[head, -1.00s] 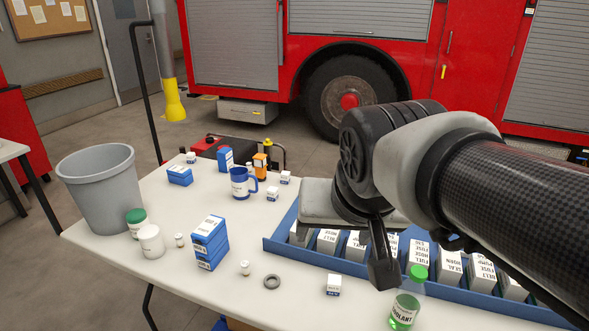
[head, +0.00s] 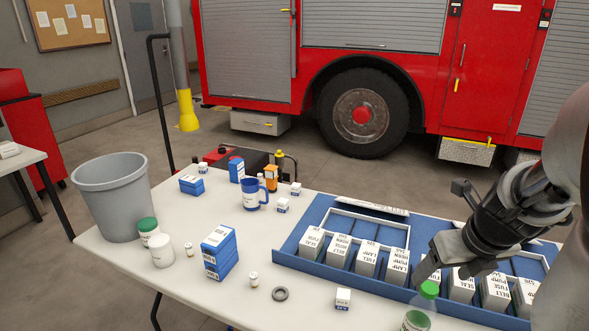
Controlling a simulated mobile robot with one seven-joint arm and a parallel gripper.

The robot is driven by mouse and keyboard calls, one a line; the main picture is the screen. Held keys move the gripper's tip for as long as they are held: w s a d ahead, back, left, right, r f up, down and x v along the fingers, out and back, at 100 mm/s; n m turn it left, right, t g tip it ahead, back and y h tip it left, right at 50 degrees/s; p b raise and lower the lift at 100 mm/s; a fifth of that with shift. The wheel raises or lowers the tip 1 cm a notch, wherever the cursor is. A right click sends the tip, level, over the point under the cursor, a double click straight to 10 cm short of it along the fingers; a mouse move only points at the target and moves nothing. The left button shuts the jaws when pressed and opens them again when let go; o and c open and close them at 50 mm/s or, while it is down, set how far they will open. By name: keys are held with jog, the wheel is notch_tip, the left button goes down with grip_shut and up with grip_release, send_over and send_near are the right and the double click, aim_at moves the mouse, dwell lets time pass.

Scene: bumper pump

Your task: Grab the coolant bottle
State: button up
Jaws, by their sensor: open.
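The coolant bottle (head: 421,306) stands at the table's front edge, at the bottom of the head view. My gripper (head: 452,222) is above and behind the bottle, over the blue tray. It is open and apart from the bottle, with nothing visible between its fingers.
The blue tray (head: 287,258) with several white labelled boxes lies right behind the bottle. A small white box (head: 343,299) and a dark ring (head: 280,294) lie to its left. A grey bin (head: 110,200) and a blue mug (head: 250,195) are farther left.

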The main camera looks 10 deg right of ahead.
aim_at(430, 293)
jog(key=shift+m, duration=0.5)
jog(key=b+x, duration=0.1)
jog(key=x, duration=0.2)
jog(key=b+x, duration=0.2)
jog(key=x, duration=0.2)
jog(key=d+b+x, duration=0.1)
jog(key=x, duration=0.3)
jog(key=shift+s+f+b, duration=0.25)
jog(key=shift+f+b, duration=0.05)
jog(key=shift+d+b+x, duration=0.15)
jog(key=shift+b+x, duration=0.45)
jog(key=shift+x, duration=0.9)
jog(key=shift+d+b+x, duration=0.15)
jog(key=shift+b+x, duration=0.45)
jog(key=shift+x, duration=0.9)
jog(key=shift+r, duration=0.1)
jog(key=c, duration=1.7)
